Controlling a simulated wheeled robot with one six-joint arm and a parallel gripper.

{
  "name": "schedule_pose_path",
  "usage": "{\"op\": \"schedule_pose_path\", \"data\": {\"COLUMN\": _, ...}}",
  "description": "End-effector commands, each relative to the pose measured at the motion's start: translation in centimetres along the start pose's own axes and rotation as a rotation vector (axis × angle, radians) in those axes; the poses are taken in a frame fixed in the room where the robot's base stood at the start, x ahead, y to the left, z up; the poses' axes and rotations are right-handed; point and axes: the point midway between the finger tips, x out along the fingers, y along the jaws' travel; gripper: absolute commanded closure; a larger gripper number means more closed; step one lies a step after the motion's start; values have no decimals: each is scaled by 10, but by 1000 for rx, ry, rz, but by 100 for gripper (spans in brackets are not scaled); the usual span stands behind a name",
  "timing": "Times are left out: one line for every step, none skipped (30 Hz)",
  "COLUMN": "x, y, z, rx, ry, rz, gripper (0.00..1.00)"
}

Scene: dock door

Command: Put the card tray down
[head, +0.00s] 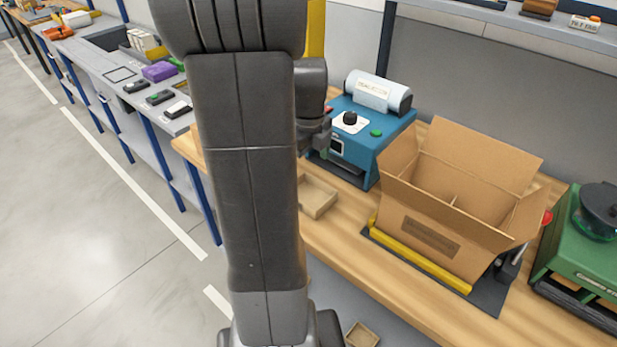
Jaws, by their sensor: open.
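A shallow tan card tray (318,197) sits on the wooden bench, just right of my arm. Its left part is hidden behind my arm. My gripper (319,146) shows only in part, past the right side of my arm, in front of the blue machine and above the far side of the tray. It is open and looks apart from the tray; its fingertips are partly hidden.
A blue machine (364,138) stands behind the tray. An open cardboard box (432,240) stands on a dark mat with a yellow bar (420,256). A green machine (584,250) is at right. Another small tray (361,335) lies below the bench edge.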

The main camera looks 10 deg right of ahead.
Motion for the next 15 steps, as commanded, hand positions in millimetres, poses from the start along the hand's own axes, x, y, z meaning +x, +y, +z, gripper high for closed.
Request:
{"op": "schedule_pose_path", "data": {"x": -8, "y": -1, "z": 1, "rx": 0, "ry": -3, "rz": -3, "gripper": 0}}
{"op": "schedule_pose_path", "data": {"x": -12, "y": -1, "z": 0, "rx": 0, "ry": -2, "rz": -2, "gripper": 0}}
{"op": "schedule_pose_path", "data": {"x": -16, "y": -1, "z": 1, "rx": 0, "ry": -2, "rz": -2, "gripper": 0}}
{"op": "schedule_pose_path", "data": {"x": -19, "y": 0, "z": 0, "rx": 0, "ry": -1, "rz": -1, "gripper": 0}}
{"op": "schedule_pose_path", "data": {"x": -21, "y": 0, "z": 0, "rx": 0, "ry": -1, "rz": 0, "gripper": 0}}
{"op": "schedule_pose_path", "data": {"x": -23, "y": 0, "z": 0, "rx": 0, "ry": 0, "rz": 0, "gripper": 0}}
{"op": "schedule_pose_path", "data": {"x": -24, "y": 0, "z": 0, "rx": 0, "ry": 0, "rz": 0, "gripper": 0}}
{"op": "schedule_pose_path", "data": {"x": -25, "y": 0, "z": 0, "rx": 0, "ry": -1, "rz": 0, "gripper": 0}}
{"op": "schedule_pose_path", "data": {"x": -26, "y": 0, "z": 0, "rx": 0, "ry": 0, "rz": 0, "gripper": 0}}
{"op": "schedule_pose_path", "data": {"x": -26, "y": 0, "z": 0, "rx": 0, "ry": 0, "rz": 0, "gripper": 0}}
{"op": "schedule_pose_path", "data": {"x": -26, "y": 0, "z": 0, "rx": 0, "ry": 0, "rz": 0, "gripper": 0}}
{"op": "schedule_pose_path", "data": {"x": -26, "y": 0, "z": 0, "rx": 0, "ry": 0, "rz": 0, "gripper": 0}}
{"op": "schedule_pose_path", "data": {"x": -26, "y": 0, "z": 0, "rx": 0, "ry": 0, "rz": 0, "gripper": 0}}
{"op": "schedule_pose_path", "data": {"x": -26, "y": 0, "z": 0, "rx": 0, "ry": 0, "rz": 0, "gripper": 0}}
{"op": "schedule_pose_path", "data": {"x": -26, "y": 0, "z": 0, "rx": 0, "ry": 0, "rz": 0, "gripper": 0}}
